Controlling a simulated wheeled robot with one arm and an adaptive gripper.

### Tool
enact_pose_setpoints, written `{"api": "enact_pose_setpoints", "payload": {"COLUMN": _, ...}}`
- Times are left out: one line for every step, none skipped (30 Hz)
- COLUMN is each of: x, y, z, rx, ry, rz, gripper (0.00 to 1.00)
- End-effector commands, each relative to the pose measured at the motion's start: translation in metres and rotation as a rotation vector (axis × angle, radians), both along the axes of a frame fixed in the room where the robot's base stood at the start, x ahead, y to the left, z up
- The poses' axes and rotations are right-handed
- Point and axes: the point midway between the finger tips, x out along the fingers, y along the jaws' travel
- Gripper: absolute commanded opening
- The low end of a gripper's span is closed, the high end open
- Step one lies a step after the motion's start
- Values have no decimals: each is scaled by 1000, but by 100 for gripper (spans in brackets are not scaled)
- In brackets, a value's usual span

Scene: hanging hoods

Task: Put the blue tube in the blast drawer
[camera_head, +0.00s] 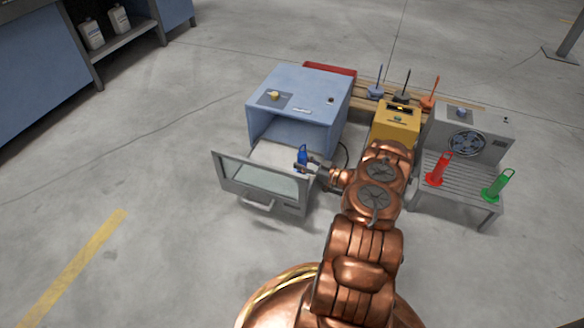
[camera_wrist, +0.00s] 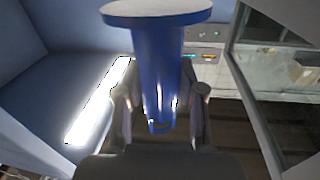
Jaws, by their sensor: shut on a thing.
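The blue tube (camera_head: 302,154) is held by my gripper (camera_head: 312,168) above the open blast drawer. The blast drawer (camera_head: 235,184) is pulled out from the blue cabinet (camera_head: 300,107) and has a grey front with a window and a handle. I cannot tell whether the tube touches the drawer floor.
A yellow box (camera_head: 397,122) stands right of the cabinet. A grey slatted bench with a fan unit (camera_head: 466,142) holds a red tube (camera_head: 438,168) and a green tube (camera_head: 496,186). Several coloured items stand on a wooden pallet behind. The floor at left is clear.

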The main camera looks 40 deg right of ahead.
Motion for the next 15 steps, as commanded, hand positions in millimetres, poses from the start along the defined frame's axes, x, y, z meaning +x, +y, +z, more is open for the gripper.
{"api": "enact_pose_setpoints", "payload": {"x": 3, "y": 1, "z": -2, "rx": 0, "ry": -1, "rz": 0, "gripper": 0}}
{"api": "enact_pose_setpoints", "payload": {"x": 4, "y": 2, "z": -3, "rx": 0, "ry": 0, "rz": 0, "gripper": 0}}
{"api": "enact_pose_setpoints", "payload": {"x": 6, "y": 2, "z": -3, "rx": 0, "ry": 0, "rz": 0, "gripper": 0}}
{"api": "enact_pose_setpoints", "payload": {"x": 6, "y": 3, "z": -3, "rx": 0, "ry": 0, "rz": 0, "gripper": 0}}
{"api": "enact_pose_setpoints", "payload": {"x": 8, "y": 3, "z": -4, "rx": 0, "ry": 0, "rz": 0, "gripper": 0}}
{"api": "enact_pose_setpoints", "payload": {"x": 10, "y": 4, "z": -6, "rx": 0, "ry": 0, "rz": 0, "gripper": 0}}
{"api": "enact_pose_setpoints", "payload": {"x": 12, "y": 5, "z": -7, "rx": 0, "ry": 0, "rz": 0, "gripper": 0}}
{"api": "enact_pose_setpoints", "payload": {"x": 14, "y": 6, "z": -9, "rx": 0, "ry": 0, "rz": 0, "gripper": 0}}
{"api": "enact_pose_setpoints", "payload": {"x": 18, "y": 8, "z": -12, "rx": 0, "ry": 0, "rz": 1, "gripper": 0}}
{"api": "enact_pose_setpoints", "payload": {"x": 22, "y": 10, "z": -14, "rx": 0, "ry": 0, "rz": 2, "gripper": 0}}
{"api": "enact_pose_setpoints", "payload": {"x": 26, "y": 12, "z": -17, "rx": 0, "ry": 0, "rz": 3, "gripper": 0}}
{"api": "enact_pose_setpoints", "payload": {"x": 31, "y": 15, "z": -20, "rx": 0, "ry": -1, "rz": 2, "gripper": 0}}
{"api": "enact_pose_setpoints", "payload": {"x": 34, "y": 16, "z": -24, "rx": 0, "ry": -1, "rz": 3, "gripper": 0}}
{"api": "enact_pose_setpoints", "payload": {"x": 36, "y": 17, "z": -28, "rx": 0, "ry": -1, "rz": 2, "gripper": 0}}
{"api": "enact_pose_setpoints", "payload": {"x": 39, "y": 17, "z": -30, "rx": 0, "ry": -1, "rz": 0, "gripper": 0}}
